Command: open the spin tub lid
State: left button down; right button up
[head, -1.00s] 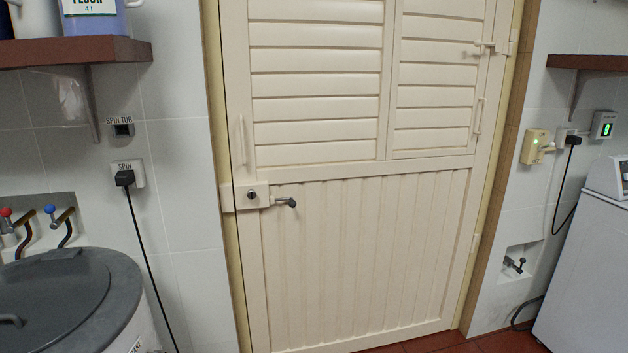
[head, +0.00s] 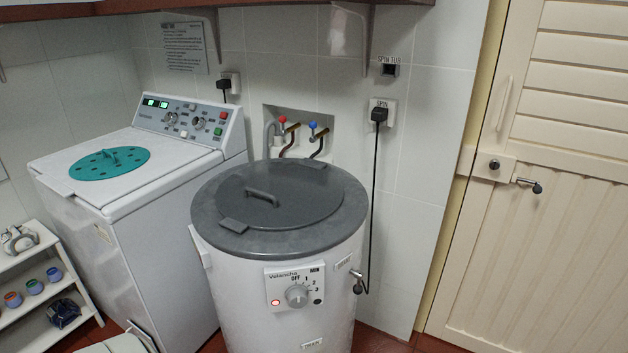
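The spin tub (head: 235,300) is a white round drum in the middle of the head view. Its power cord runs up to the wall socket marked SPIN (head: 382,108). The grey lid (head: 300,205) lies flat and closed on its grey top rim. A raised bar handle (head: 261,196) stands on the lid, and a small grey tab (head: 233,225) sits at the front left edge. A control panel with a dial (head: 296,296) and a lit red lamp is on the front. Neither of my grippers is recognisable in view.
A white washing machine (head: 165,255) with a teal disc (head: 110,163) on top stands close on the left. Red and blue taps (head: 290,133) are behind the tub. A white shelf rack (head: 40,262) is far left, a cream door (head: 545,230) right. A shelf (head: 300,3) overhangs above.

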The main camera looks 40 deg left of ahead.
aim_at(284, 195)
jog(key=u, duration=1.55)
